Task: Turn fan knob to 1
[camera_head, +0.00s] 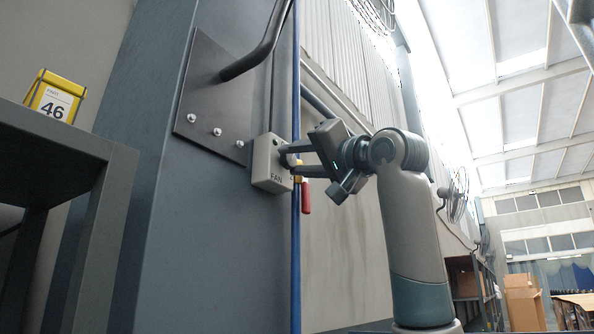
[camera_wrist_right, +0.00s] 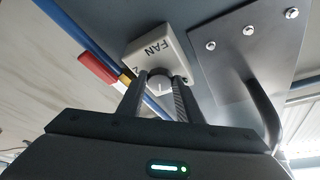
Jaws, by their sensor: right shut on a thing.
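The fan control box (camera_head: 268,165) is a light grey box marked FAN, fixed to the blue-grey column. It also shows in the right wrist view (camera_wrist_right: 147,50), upside down. Its round grey knob (camera_wrist_right: 159,84) sits between the two fingers of my right gripper (camera_wrist_right: 160,92), which is shut on it. A light pointer line shows on the knob; a figure 2 shows on the box beside it, and other marks are hidden by the fingers. In the head view my right gripper (camera_head: 289,159) reaches the box from the right and covers the knob. My left gripper is not in view.
A blue pipe (camera_head: 296,240) with a red-handled valve (camera_head: 306,196) runs close beside the box. A bolted dark plate (camera_head: 212,100) with a bent bar (camera_head: 262,50) is above left. A yellow box marked 46 (camera_head: 55,97) stands on a dark shelf (camera_head: 60,135).

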